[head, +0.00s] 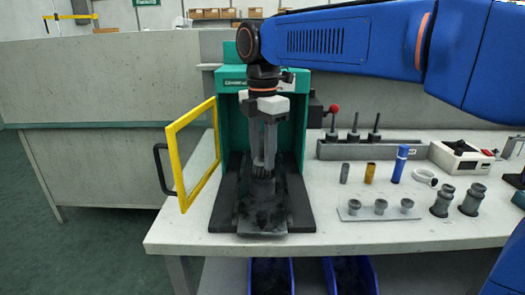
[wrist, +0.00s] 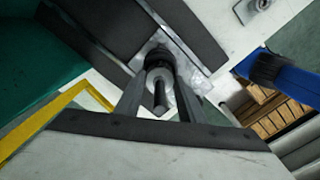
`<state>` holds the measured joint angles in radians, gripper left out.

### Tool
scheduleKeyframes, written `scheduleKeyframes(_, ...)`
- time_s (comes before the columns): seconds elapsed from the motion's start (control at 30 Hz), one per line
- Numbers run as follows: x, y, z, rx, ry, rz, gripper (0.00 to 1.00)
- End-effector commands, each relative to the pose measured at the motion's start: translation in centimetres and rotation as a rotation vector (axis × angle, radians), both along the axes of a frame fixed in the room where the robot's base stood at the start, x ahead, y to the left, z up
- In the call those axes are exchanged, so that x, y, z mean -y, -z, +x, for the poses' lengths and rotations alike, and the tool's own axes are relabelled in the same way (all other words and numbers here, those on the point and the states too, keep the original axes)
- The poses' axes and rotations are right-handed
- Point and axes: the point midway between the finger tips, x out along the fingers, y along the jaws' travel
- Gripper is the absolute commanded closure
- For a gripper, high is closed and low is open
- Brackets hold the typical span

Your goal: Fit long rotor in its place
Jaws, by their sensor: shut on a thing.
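My gripper (head: 264,150) points down in front of the green machine (head: 231,110), over its black base. It is shut on a part with a grey shaft and a dark ridged body, apparently the long rotor (head: 259,171). In the wrist view, the rotor's shaft (wrist: 160,97) shows between the fingers of my gripper (wrist: 158,82), its end toward the camera. Beyond it lies a bright metal plate (wrist: 151,49) on the dark base. The rotor's lower end is hidden, so I cannot tell whether it is seated or touching.
A yellow-framed door (head: 190,150) stands open at the machine's left. To the right, a grey rack (head: 370,150) holds three dark-stemmed parts. Small cylinders, a blue bottle (head: 399,164) and a plate of fittings (head: 380,213) stand on the pale bench (head: 340,238).

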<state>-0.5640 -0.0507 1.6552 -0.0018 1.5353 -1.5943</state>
Motion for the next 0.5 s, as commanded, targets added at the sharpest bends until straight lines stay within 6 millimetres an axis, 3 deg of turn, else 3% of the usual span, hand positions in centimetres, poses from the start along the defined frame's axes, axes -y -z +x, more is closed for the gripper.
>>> scheduleKeyframes(0.4,0.0,0.02,0.0,0.001,0.0,0.001,1.0)
scheduleKeyframes(0.43,0.0,0.02,0.0,0.001,0.0,0.001,0.6)
scheduleKeyframes(0.5,0.01,0.03,-0.01,0.001,0.0,0.001,0.43)
